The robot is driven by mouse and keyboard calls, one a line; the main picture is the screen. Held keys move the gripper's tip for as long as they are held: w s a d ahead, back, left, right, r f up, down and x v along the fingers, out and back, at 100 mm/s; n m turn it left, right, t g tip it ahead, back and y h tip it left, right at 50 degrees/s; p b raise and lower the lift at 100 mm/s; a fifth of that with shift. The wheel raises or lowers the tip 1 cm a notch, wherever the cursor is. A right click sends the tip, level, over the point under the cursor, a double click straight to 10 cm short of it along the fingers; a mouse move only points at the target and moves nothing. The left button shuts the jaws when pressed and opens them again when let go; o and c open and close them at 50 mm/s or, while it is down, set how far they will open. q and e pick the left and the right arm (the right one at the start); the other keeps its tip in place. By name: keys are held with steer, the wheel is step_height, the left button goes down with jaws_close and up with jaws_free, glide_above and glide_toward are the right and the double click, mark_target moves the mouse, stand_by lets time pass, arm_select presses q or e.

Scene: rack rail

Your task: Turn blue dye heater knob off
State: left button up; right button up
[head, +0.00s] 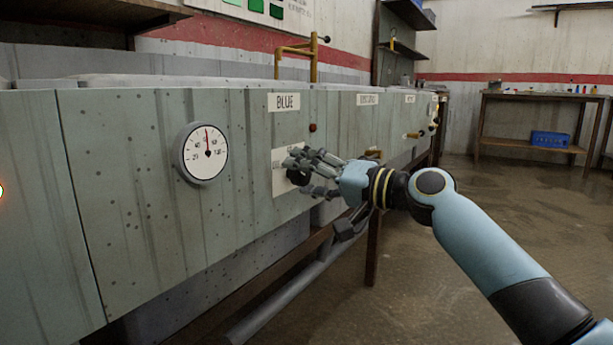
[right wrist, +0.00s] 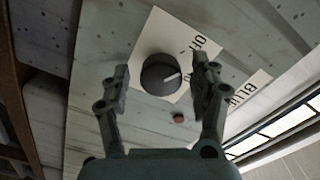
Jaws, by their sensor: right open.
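The heater knob is round and dark, on a white plate under the BLUE label (head: 285,102). In the right wrist view the knob (right wrist: 158,74) sits between my two fingers, with a visible gap to the right finger. Its white mark points right, toward lettering partly hidden by that finger; OFF is printed higher up on the plate (right wrist: 190,42). My right gripper (head: 303,173) is open in front of the plate and partly covers the knob in the head view. It also shows in the right wrist view (right wrist: 161,72). My left gripper is not in view.
A reddish-brown indicator (head: 312,127) sits above the plate. A round dial gauge (head: 205,153) is to the left. Brass taps (head: 414,135) stick out farther along the tank. A pipe (head: 290,295) runs low beneath it. Open floor lies to the right.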

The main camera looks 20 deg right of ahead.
steer(key=v, duration=1.2)
steer(key=shift+d, duration=0.1)
steer(key=shift+f, duration=0.1)
